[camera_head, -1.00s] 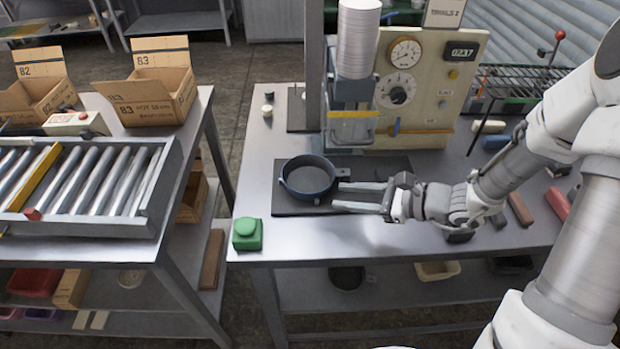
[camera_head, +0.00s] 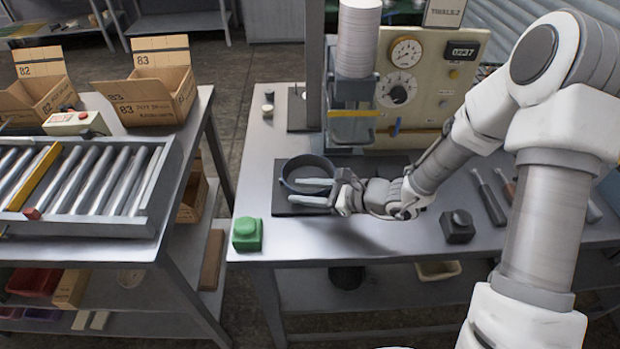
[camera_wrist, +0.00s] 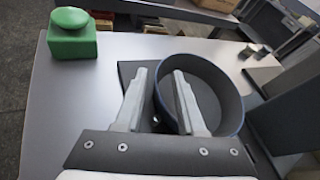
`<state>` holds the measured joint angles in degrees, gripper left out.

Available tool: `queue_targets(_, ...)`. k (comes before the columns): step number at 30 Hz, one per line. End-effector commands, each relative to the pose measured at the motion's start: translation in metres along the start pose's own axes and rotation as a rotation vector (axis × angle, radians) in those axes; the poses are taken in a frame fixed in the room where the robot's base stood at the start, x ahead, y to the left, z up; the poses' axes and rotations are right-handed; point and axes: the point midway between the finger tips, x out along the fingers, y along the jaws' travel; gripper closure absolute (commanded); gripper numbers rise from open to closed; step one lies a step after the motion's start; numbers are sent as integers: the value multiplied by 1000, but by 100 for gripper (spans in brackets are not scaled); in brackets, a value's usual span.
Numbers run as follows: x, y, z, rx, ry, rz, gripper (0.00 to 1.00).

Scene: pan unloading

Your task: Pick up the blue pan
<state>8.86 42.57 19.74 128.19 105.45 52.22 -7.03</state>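The blue pan (camera_head: 306,165) is dark and round and sits upright on a dark flat plate (camera_head: 281,206) on the metal table. In the wrist view the pan (camera_wrist: 205,76) lies open side up. My gripper (camera_head: 296,191) is open, its fingers reaching over the pan from the right in the head view. In the wrist view my gripper (camera_wrist: 159,72) has one finger outside the pan's wall and the other over its inside, with the wall between them. Whether a finger touches the wall cannot be told. The fingers hide part of the near rim.
A green button box (camera_head: 247,234) stands at the table's front left corner. A machine with gauges (camera_head: 430,85) stands behind the plate. A black block (camera_head: 457,227) and dark tools (camera_head: 488,197) lie to the right. A roller conveyor (camera_head: 90,180) is on the left table.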

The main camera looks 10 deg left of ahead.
Motion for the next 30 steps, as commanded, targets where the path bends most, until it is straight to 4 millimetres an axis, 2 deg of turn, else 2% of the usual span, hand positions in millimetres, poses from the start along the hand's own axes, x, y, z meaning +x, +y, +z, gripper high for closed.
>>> queue_targets(2, 0, 0, 0, 0, 0, 0, 62)
queue_targets(3, 0, 0, 0, 0, 0, 0, 65)
queue_targets(9, -1, 0, 0, 0, 0, 0, 100)
queue_targets(30, -1, 1, -2, 3, 3, 2, 100)
